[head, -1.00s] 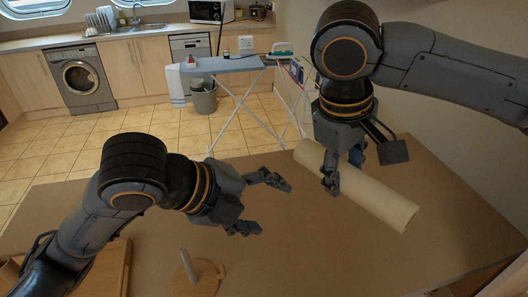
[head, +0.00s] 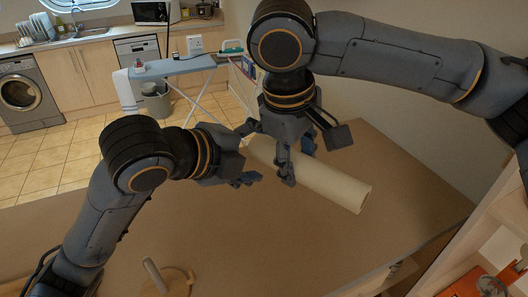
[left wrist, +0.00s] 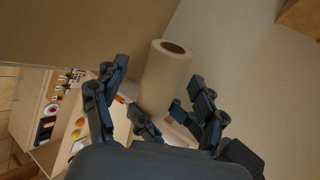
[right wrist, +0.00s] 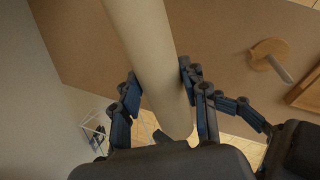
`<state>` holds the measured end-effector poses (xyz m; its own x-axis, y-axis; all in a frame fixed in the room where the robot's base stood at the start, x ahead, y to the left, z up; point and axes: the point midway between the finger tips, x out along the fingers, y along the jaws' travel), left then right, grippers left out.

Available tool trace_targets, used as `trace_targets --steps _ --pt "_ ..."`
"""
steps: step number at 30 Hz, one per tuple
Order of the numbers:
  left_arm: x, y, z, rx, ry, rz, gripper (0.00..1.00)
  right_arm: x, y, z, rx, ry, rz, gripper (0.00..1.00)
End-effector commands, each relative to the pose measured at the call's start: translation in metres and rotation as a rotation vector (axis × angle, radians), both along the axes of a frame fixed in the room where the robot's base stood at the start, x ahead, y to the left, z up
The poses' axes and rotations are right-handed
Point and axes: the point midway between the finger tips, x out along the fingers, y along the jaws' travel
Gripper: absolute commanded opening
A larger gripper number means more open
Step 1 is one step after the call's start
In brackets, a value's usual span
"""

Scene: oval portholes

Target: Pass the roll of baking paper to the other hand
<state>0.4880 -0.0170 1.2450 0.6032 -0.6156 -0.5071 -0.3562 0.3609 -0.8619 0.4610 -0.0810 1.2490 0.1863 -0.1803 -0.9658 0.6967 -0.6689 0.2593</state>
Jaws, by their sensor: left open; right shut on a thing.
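The roll of baking paper (head: 326,184) is a long cream tube, held slanting above the brown table in the head view. My right gripper (head: 285,160) is shut around it near its far left part; the right wrist view shows the roll (right wrist: 150,50) between the fingers (right wrist: 160,100). My left gripper (head: 247,155) is open, close to the roll's left end. In the left wrist view the roll's hollow end (left wrist: 172,48) shows beyond and between the open left fingers (left wrist: 155,105). Whether the left fingers touch the roll cannot be told.
A wooden stand with an upright peg (head: 170,281) is on the table's (head: 230,235) near part. It also shows in the right wrist view (right wrist: 270,54). An ironing board (head: 172,67) stands on the tiled floor beyond. Shelves with an orange item (head: 470,287) are at the right.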

Motion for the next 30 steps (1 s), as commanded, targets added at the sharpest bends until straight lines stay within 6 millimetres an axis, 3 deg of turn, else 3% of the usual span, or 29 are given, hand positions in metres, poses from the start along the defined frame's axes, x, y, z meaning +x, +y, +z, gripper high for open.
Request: trace_targets --steps 6,15,25,26,30 --pt "0.0108 -0.0108 -0.009 -0.001 0.001 0.001 0.71 0.0001 0.0001 0.0004 0.001 -0.001 0.0 0.07" --pt "0.0122 -0.0118 -0.01 0.0 0.0 0.001 0.71 0.0 0.0001 0.0003 0.001 -0.001 0.0 0.07" --pt "0.0119 -0.0115 -0.0111 0.003 0.002 0.001 0.07 0.0004 -0.0001 0.001 0.0 -0.003 -0.001 0.07" --pt "0.0119 -0.0115 -0.0109 0.003 0.002 0.001 0.07 0.0006 -0.0001 0.0013 0.001 -0.004 -0.001 0.46" --pt "0.0119 -0.0115 -0.0109 0.002 0.002 0.001 0.07 0.0005 -0.0002 0.0014 0.001 -0.004 -0.001 0.7"
